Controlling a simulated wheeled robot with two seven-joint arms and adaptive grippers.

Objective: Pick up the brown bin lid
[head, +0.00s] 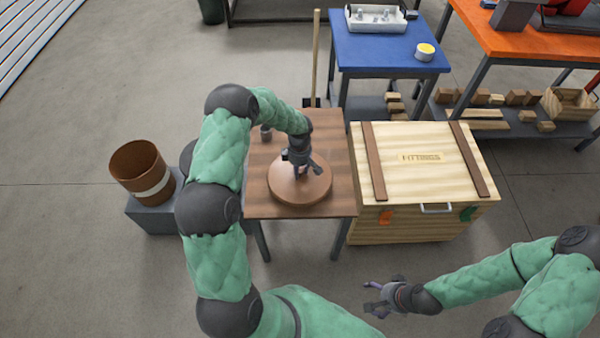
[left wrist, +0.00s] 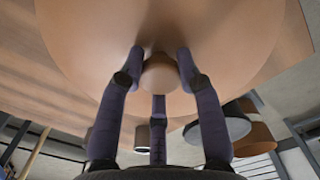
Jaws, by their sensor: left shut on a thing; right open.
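The brown bin lid (head: 290,195) is a round disc on the small wooden table in the head view. It also fills the upper part of the left wrist view (left wrist: 220,40). My left gripper (head: 300,172) is over the lid's middle, and its fingers (left wrist: 158,78) are closed around the lid's round knob (left wrist: 160,75). I cannot tell whether the lid touches the table. The brown bin (head: 135,165) with a pale band stands open and tilted on a grey block at left. My right gripper (head: 374,298) is open and empty at the lower right, away from the table.
The wooden table (head: 335,150) also holds a small dark object (head: 266,132) behind my left arm. A wooden crate (head: 410,150) marked "FITTINGS" stands close on its right. A blue table (head: 375,50) and an orange table (head: 530,38) stand behind. Floor is free in front.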

